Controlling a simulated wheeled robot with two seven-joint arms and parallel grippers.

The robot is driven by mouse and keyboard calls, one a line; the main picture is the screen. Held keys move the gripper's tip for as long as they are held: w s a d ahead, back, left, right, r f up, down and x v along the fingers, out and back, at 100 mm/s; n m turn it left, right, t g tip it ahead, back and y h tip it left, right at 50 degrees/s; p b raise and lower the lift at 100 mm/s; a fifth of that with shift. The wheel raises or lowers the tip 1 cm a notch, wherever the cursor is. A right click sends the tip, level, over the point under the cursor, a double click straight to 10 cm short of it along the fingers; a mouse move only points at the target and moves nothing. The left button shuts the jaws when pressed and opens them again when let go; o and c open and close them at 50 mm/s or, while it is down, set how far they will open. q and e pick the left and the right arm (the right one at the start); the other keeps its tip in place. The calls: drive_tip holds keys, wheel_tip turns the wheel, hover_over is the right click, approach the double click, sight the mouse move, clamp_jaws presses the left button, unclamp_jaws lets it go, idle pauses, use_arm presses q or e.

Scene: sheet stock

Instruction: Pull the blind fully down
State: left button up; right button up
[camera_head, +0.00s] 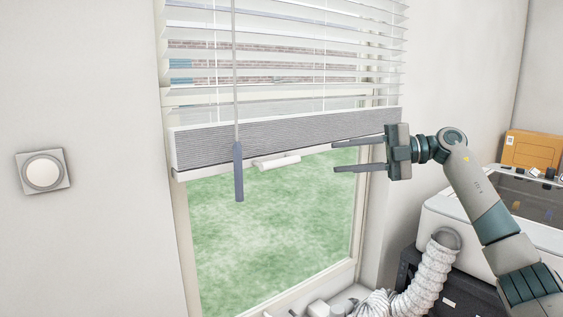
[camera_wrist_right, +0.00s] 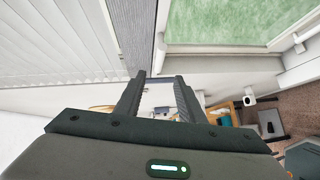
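The white slatted blind (camera_head: 285,70) hangs part way down the window, its lower slats stacked in a thick grey-edged bundle (camera_head: 290,133). A small white handle (camera_head: 277,161) sticks out below the bottom rail near its middle. A grey wand with a blue-grey grip (camera_head: 239,172) hangs in front. My right gripper (camera_head: 335,157) is open and empty at the blind's lower right, fingers pointing left, to the right of the handle. In the right wrist view, the open fingers (camera_wrist_right: 160,78) show below the blind's slats (camera_wrist_right: 60,40). My left gripper is not in view.
The window pane (camera_head: 270,220) below the blind is clear, with grass outside. A round wall switch (camera_head: 43,171) is at left. A white ribbed hose (camera_head: 432,275), a white machine (camera_head: 455,218) and an orange box (camera_head: 532,149) stand at right.

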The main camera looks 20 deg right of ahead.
sight(286, 161)
drive_tip(key=p+x, duration=0.5)
drive_tip(key=x, duration=0.9)
drive_tip(key=shift+r, duration=0.2)
drive_tip(key=shift+p+x, duration=0.5)
drive_tip(key=shift+x, duration=0.4)
drive_tip(key=shift+d+f, duration=0.1)
drive_tip(key=shift+f, duration=0.05)
clamp_jaws()
